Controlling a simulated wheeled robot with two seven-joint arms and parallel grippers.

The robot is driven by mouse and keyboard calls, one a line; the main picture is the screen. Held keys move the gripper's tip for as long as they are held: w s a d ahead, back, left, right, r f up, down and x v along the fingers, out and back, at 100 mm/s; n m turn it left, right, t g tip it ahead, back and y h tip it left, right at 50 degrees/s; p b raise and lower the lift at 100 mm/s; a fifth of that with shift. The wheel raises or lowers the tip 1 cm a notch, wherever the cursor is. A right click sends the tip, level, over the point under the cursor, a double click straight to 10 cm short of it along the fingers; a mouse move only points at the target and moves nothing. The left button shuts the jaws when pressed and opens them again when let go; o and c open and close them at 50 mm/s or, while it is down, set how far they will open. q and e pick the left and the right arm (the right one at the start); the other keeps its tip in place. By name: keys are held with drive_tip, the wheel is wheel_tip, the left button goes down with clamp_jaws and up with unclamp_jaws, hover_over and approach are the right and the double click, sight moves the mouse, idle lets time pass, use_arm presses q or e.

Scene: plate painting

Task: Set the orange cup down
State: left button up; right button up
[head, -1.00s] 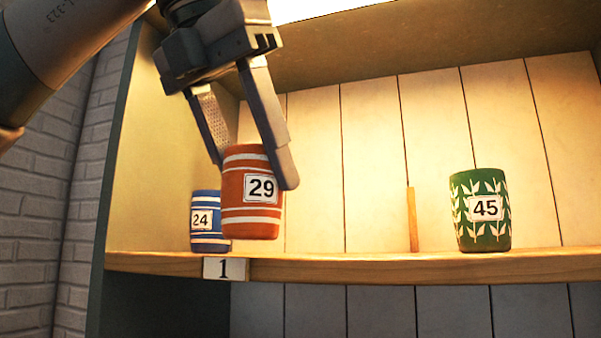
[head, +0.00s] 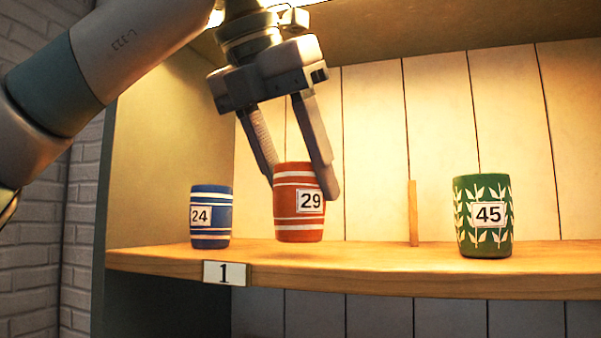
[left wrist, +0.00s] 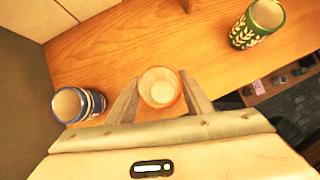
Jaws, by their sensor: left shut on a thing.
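The orange cup (head: 298,221) has white stripes and a label reading 29. My left gripper (head: 305,192) is shut on it from above, one finger on each side. The cup is upright over the wooden shelf (head: 390,262), to the right of the blue cup; whether its base touches the board I cannot tell. In the left wrist view the orange cup (left wrist: 160,88) shows from above between the two fingertips, its inside empty and pale. My right gripper is not in view.
A blue striped cup (head: 211,228) labelled 24 stands close on the left. A green leaf-patterned cup (head: 484,238) labelled 45 stands on the right. A thin wooden divider (head: 413,214) stands between. A tag (head: 226,273) reads 1.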

use_arm(q)
drive_tip(key=shift+w+d+f, duration=0.2)
drive_tip(key=shift+w+f, duration=0.1)
drive_tip(key=shift+f, duration=0.45)
drive_tip(key=shift+s+a, duration=0.15)
drive_tip(key=shift+a, duration=0.05)
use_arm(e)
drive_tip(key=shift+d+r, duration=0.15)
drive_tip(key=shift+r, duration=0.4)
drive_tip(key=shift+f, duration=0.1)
use_arm(q)
drive_tip(key=shift+d+f, duration=0.1)
drive_tip(key=shift+f, duration=0.1)
drive_tip(key=o, duration=1.2)
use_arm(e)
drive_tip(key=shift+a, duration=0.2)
use_arm(q)
drive_tip(key=shift+r, duration=0.1)
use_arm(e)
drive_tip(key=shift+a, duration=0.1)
use_arm(q)
drive_tip(key=shift+r, duration=0.15)
